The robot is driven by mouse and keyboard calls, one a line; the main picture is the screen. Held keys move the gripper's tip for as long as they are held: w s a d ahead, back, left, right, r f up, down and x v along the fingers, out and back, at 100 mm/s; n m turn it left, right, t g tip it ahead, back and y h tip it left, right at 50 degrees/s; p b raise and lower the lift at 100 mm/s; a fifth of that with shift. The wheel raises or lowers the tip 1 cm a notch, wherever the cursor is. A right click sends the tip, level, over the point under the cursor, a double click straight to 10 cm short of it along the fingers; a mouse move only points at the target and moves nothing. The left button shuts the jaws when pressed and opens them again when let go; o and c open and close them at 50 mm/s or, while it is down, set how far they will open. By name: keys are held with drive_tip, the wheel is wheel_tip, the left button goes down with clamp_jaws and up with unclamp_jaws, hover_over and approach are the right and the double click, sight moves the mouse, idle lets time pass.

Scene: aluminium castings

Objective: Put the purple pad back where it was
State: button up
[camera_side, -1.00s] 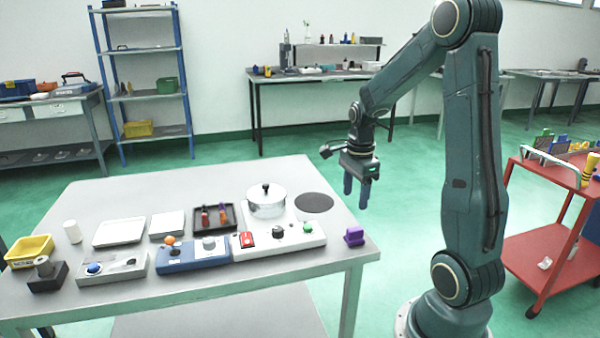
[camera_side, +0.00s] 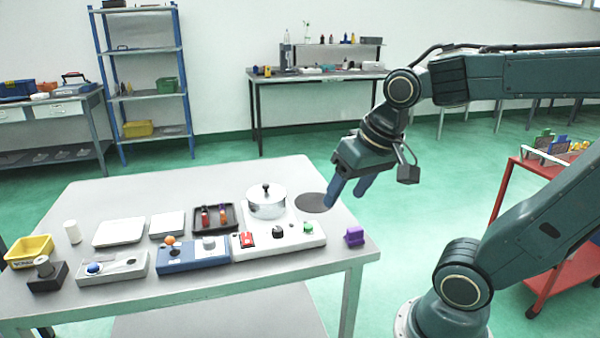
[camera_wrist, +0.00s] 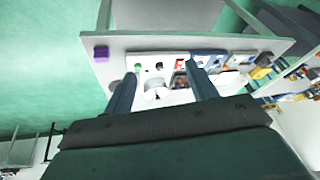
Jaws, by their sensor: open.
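The purple pad (camera_side: 354,236) sits at the right front corner of the grey table (camera_side: 110,200), to the right of the white hotplate panel. It also shows in the wrist view (camera_wrist: 101,53), near the table's edge at upper left. My gripper (camera_side: 345,200) is open and empty. It is tilted, with its blue fingers pointing down and left, and appears above the table's right side. In the wrist view the two fingers (camera_wrist: 160,88) are spread apart with nothing held between them. The pad is clear of the fingers.
The white panel (camera_side: 280,243) has a red switch, a black knob and a green button, with a silver pot (camera_side: 266,204) behind. A dark round plate (camera_side: 313,202) lies under my fingers in the picture. A blue control box (camera_side: 190,256) stands further left. A red cart (camera_side: 515,185) stands right.

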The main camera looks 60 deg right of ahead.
drive_tip(key=s+a+n, duration=0.2)
drive_tip(key=n, duration=0.1)
drive_tip(key=s+a+n+t, duration=0.1)
drive_tip(key=n, duration=0.1)
drive_tip(key=shift+s+a+r+y, duration=0.1)
drive_tip(key=shift+s+r+y, duration=0.15)
drive_tip(key=shift+r+y, duration=0.05)
idle(1.0)
